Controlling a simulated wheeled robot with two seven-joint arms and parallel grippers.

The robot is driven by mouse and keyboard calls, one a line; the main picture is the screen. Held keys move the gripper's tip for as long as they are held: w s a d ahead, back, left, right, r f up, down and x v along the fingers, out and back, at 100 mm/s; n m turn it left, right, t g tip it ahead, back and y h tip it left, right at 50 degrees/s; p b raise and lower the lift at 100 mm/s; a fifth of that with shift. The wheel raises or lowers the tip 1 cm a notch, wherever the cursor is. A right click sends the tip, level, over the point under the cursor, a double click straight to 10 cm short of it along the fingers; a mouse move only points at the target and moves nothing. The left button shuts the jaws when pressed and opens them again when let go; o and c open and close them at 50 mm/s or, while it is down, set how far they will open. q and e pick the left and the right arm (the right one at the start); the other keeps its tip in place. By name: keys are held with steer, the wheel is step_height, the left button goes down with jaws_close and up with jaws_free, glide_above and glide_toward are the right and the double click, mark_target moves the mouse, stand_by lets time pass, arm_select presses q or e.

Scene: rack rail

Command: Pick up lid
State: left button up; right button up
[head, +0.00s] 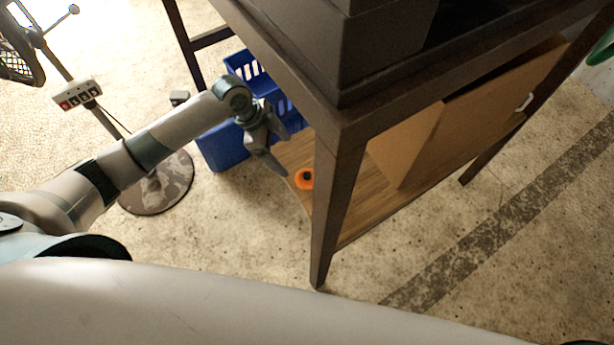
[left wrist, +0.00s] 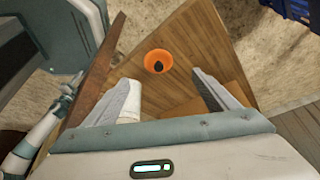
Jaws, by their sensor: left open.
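The lid looks to be the small round orange piece (head: 304,179) with a dark centre, lying on the low wooden shelf (head: 382,203) of the dark rack. In the left wrist view the orange piece (left wrist: 158,60) lies ahead of my fingers, roughly midway between them. My left gripper (head: 277,163) is at the shelf's left end, beside the rack's near leg. In the left wrist view its two fingers (left wrist: 165,90) stand wide apart with nothing held between them. The orange piece is apart from both fingers. My right gripper is not in view.
The rack's dark near leg (head: 335,205) stands just right of the orange piece. A brown board (head: 480,100) leans further along the shelf. Blue crates (head: 222,148) stand behind my gripper. A stand with a round base (head: 157,185) is at left. The front floor is clear.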

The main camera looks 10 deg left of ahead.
arm_select(q)
steer(key=p, duration=0.1)
glide_toward(305, 175)
steer(key=f, duration=0.3)
steer(key=shift+w+d+f, duration=0.15)
steer(key=shift+w+f, duration=0.05)
steer(key=shift+w, duration=0.1)
steer(key=shift+d+f, duration=0.15)
steer(key=shift+f, duration=0.3)
steer(key=shift+d+f+p, duration=0.35)
steer(key=shift+d+p, duration=0.05)
steer(key=shift+p, duration=0.05)
steer(key=shift+w+d+f+p, duration=0.1)
steer(key=shift+d+f+p, duration=0.15)
steer(key=shift+d+f, duration=0.3)
steer(key=shift+d+f+p, duration=0.2)
steer(key=shift+d+f, duration=0.15)
steer(key=shift+f, duration=0.3)
steer(key=shift+d+f, duration=0.2)
steer(key=shift+f, duration=0.5)
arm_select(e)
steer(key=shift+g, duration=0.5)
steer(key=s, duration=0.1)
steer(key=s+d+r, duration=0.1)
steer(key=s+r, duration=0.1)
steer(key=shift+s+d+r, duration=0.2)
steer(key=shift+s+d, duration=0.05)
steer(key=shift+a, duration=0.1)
